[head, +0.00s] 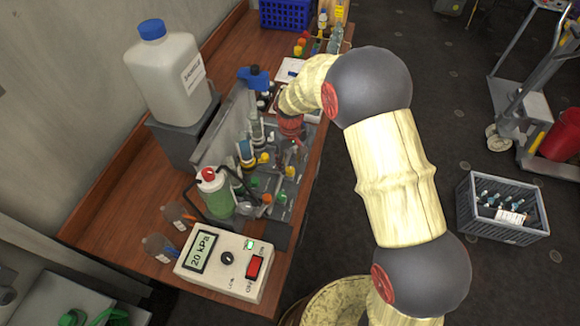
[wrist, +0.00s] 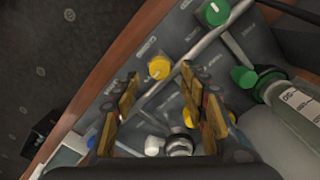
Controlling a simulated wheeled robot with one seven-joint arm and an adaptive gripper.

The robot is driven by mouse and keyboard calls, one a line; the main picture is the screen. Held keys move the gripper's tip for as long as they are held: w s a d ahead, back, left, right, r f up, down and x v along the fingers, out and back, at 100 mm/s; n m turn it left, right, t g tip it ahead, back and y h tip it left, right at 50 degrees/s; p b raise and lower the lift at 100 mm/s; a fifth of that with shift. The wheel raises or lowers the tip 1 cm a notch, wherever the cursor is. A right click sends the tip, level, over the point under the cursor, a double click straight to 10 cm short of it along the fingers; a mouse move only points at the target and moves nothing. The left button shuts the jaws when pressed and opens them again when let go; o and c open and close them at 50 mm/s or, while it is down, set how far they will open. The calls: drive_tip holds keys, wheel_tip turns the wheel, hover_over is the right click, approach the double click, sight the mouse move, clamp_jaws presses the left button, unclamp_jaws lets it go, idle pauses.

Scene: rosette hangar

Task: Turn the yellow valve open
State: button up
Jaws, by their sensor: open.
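In the wrist view a round yellow valve knob (wrist: 159,67) sits on a grey panel (wrist: 120,95), just past and between my fingertips. My gripper (wrist: 160,80) is open, with one yellow-padded finger on each side and nothing held; I see no contact with the knob. A second yellow part (wrist: 189,118) shows lower down, partly hidden by the right finger. In the head view my gripper (head: 290,126) is over the bench rig, its fingers too small to make out. A yellow part (head: 263,157) shows near it; I cannot tell which knob it is.
A green knob (wrist: 215,13) and a tube run beside the yellow knob. A grey crate (head: 502,208) is on the floor.

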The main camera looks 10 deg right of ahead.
sight(290, 170)
wheel_tip(290, 170, up, 8)
idle(0.8)
drive_tip(key=s+d+r+m+t+b, duration=0.1)
drive_tip(key=s+d+r, duration=0.3)
drive_tip(key=s, duration=0.5)
drive_tip(key=s+d+r+m+t+b, duration=0.2)
drive_tip(key=s+d+r+b, duration=0.1)
drive_tip(key=s+r, duration=0.5)
drive_tip(key=s+d+r+m+t+b, duration=0.1)
drive_tip(key=s+d+r, duration=0.4)
drive_tip(key=s, duration=0.7)
drive_tip(key=shift+s+r+m+t+b, duration=0.2)
drive_tip(key=shift+r+m+t+b, duration=0.2)
drive_tip(key=shift+t+b, duration=0.35)
